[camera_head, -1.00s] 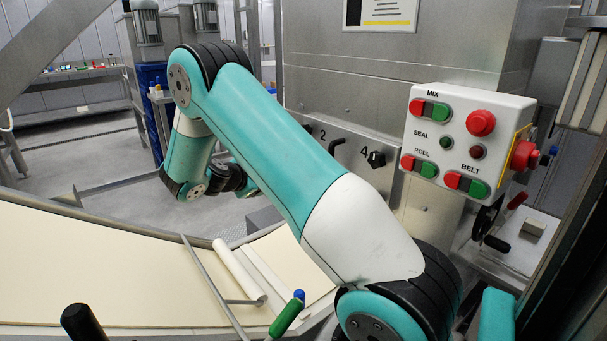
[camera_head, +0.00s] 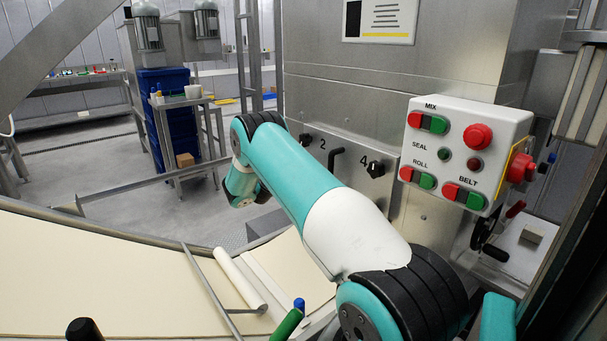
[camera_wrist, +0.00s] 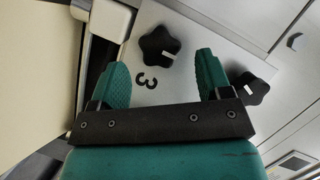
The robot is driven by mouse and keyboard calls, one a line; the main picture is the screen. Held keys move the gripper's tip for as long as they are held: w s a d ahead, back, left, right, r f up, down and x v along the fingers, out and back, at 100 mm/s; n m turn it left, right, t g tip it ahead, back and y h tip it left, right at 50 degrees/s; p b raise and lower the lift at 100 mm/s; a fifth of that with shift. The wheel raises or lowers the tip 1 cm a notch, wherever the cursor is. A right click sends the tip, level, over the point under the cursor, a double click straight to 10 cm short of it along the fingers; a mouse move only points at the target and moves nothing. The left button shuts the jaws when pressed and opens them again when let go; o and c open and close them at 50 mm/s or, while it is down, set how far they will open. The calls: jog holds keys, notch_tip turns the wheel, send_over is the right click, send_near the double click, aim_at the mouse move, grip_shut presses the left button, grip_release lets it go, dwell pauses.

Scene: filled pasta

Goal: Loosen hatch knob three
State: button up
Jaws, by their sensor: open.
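Hatch knob three (camera_wrist: 160,48) is a black star-shaped knob with a white mark, on a grey metal plate with a "3" printed beside it. In the wrist view it lies just beyond and between the fingertips of my gripper (camera_wrist: 160,65). The gripper's green fingers are spread apart, with nothing held between them. A second black star knob (camera_wrist: 252,88) sits to the right, outside the right finger. In the head view my arm hides knob three and my gripper. Knobs by the labels "2" (camera_head: 305,139) and "4" (camera_head: 375,168) show there.
A white button box (camera_head: 465,150) with red and green buttons is at the right. A pale dough sheet (camera_head: 110,270) lies on the curved belt at the left front.

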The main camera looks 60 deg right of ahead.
jog(key=shift+x, duration=1.85)
jog(key=c, duration=0.9)
